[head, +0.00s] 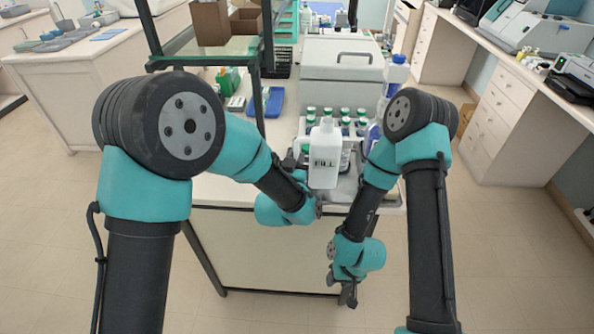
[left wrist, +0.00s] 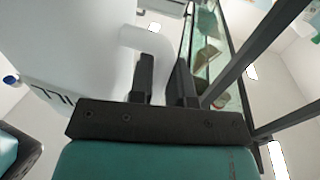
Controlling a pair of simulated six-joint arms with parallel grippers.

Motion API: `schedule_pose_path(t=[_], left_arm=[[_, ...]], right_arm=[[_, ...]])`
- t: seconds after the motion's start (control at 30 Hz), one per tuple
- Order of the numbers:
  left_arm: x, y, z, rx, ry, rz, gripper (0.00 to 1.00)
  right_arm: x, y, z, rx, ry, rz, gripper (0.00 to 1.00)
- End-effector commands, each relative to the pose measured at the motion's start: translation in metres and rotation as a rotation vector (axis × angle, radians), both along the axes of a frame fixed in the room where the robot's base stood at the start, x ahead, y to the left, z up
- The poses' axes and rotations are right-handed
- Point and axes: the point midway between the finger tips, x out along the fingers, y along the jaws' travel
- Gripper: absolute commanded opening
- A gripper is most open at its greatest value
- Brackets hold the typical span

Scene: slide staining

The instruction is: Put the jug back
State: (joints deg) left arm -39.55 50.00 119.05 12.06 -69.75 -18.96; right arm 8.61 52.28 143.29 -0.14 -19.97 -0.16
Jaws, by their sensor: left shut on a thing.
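The jug (head: 323,160) is a white bottle with dark lettering, upright at the front of the bench in the head view. In the left wrist view the jug (left wrist: 70,45) fills the upper left, with its handle by my fingers. My left gripper (left wrist: 166,78) is shut on the jug at its handle. In the head view the left fingers are largely hidden beside the jug. I cannot tell whether the jug's base touches anything. My right gripper (head: 344,290) hangs low in front of the bench, away from the jug; its jaw opening is unclear.
Several green-capped bottles (head: 345,124) stand behind the jug. A large grey box with a handle (head: 342,72) is behind them. A blue-capped bottle (head: 395,75) stands to the right. A glass shelf on a dark frame (head: 260,100) rises to the left.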

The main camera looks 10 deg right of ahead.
Motion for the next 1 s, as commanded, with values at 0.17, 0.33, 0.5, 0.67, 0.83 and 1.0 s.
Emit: schedule_pose_path(t=[0.17, 0.33, 0.5, 0.67, 0.83, 1.0], left_arm=[[0.000, 0.000, -0.004, 0.000, -0.001, 0.000, 0.00], [0.000, 0.000, -0.024, 0.001, 0.000, -0.001, 0.00], [0.000, 0.000, -0.039, -0.001, 0.000, -0.001, 0.00], [0.000, 0.000, -0.039, -0.002, -0.001, 0.000, 0.00], [0.000, 0.000, -0.040, -0.002, -0.001, 0.000, 0.00], [0.000, 0.000, -0.043, 0.000, 0.000, 0.000, 0.24]], right_arm=[[0.000, 0.000, 0.000, 0.000, 0.000, 0.000, 0.43], [0.000, 0.000, 0.000, 0.000, 0.000, 0.000, 0.43], [0.000, 0.000, 0.000, 0.000, 0.000, 0.000, 0.43], [0.000, 0.000, 0.000, 0.000, 0.000, 0.000, 0.43], [0.000, 0.000, 0.000, 0.000, 0.000, 0.000, 0.43], [0.000, 0.000, 0.000, 0.000, 0.000, 0.000, 0.43]])
